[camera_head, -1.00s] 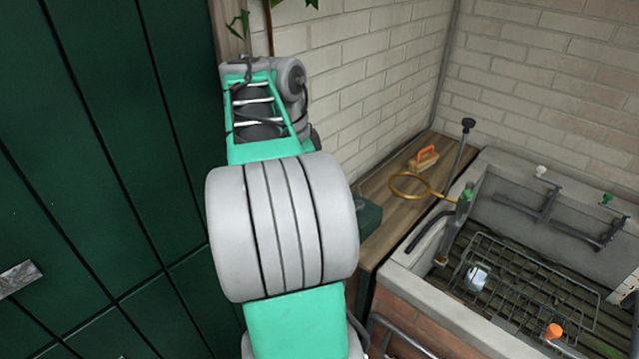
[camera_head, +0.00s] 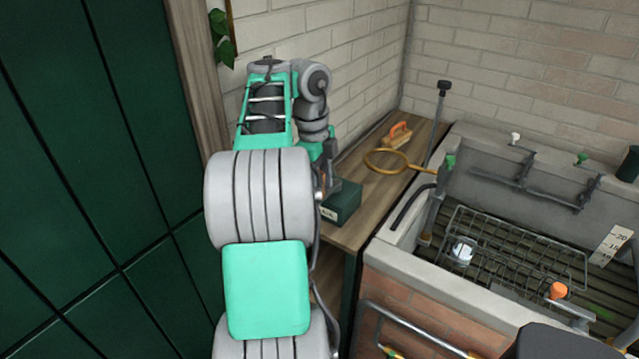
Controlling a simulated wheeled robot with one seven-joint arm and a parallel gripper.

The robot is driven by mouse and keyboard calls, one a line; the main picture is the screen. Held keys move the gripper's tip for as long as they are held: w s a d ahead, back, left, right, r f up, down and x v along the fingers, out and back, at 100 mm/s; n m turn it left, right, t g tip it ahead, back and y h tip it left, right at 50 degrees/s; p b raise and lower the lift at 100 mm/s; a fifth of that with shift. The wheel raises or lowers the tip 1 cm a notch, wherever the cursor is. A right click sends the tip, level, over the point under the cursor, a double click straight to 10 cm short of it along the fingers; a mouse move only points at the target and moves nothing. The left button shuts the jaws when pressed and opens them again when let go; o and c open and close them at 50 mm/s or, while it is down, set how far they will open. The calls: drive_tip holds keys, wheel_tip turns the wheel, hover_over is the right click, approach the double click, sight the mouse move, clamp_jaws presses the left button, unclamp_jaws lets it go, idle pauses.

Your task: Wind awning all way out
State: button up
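No awning can be made out in this view, and I cannot pick out a winding handle for certain. A dark green box (camera_head: 343,203) with a pale label stands on the wooden counter, partly behind my arm. My gripper (camera_head: 327,180) is at the end of the wrist, which points down beside the left side of this box. My arm's large grey joints hide most of it. I cannot tell whether its fingers are open or shut, or whether they touch anything.
The wooden counter (camera_head: 362,230) also holds an orange-handled brush (camera_head: 397,134) and a yellow ring (camera_head: 371,162). A stone sink (camera_head: 392,230) with a wire rack (camera_head: 520,240) stands to the right. Dark green panels (camera_head: 60,200) close off the left. A brick wall (camera_head: 350,50) stands behind.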

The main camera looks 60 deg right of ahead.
drive_tip(key=shift+c, duration=0.4)
clamp_jaws()
drive_tip(key=shift+o, duration=0.4)
unclamp_jaws()
